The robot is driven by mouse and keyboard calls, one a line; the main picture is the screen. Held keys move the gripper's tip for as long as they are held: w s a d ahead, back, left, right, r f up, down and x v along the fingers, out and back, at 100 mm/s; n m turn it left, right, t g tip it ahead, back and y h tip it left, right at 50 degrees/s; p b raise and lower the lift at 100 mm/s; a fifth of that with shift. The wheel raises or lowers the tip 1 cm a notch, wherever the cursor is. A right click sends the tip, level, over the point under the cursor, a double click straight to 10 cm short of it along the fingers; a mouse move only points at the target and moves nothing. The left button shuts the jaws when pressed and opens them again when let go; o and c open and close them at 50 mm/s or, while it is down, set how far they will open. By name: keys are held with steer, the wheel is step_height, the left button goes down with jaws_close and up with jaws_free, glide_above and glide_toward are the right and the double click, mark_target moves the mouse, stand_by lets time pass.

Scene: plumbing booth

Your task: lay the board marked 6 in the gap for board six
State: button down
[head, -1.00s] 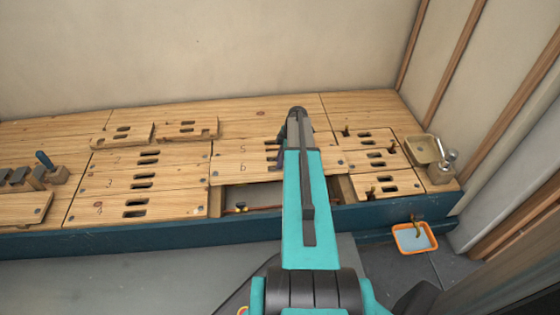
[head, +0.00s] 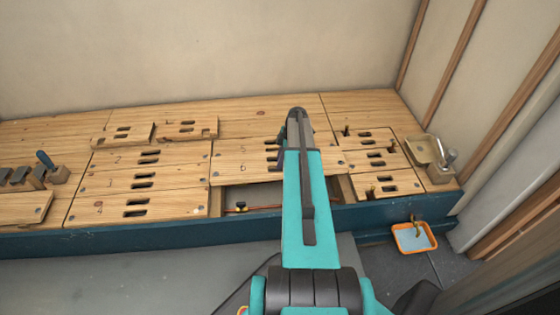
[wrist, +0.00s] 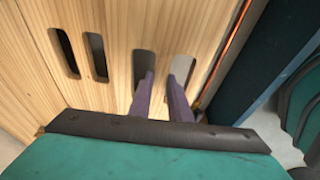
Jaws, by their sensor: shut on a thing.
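The board marked 6 (head: 228,169) is a pale wooden plank with slots. It lies right in front of the board marked 5 (head: 228,149), against its edge. In the wrist view, board 6 (wrist: 120,85) has my gripper (wrist: 164,85) over it, with one finger in each of its two slots. The gripper is shut on the strip of wood between them.
An open gap (head: 265,196) with a copper pipe (wrist: 228,50) lies along the front edge of board 6. An orange tray (head: 428,248) sits on the floor at the right. Tools stand at the far left.

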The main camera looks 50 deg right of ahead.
steer(key=shift+f, duration=1.6)
stand_by(1.5)
steer(key=c, duration=1.6)
jaws_free()
steer(key=shift+o, duration=0.2)
steer(key=p+v, duration=0.3)
steer(key=v, duration=1)
steer(key=shift+r+p, duration=0.35)
steer(key=shift+r, duration=0.05)
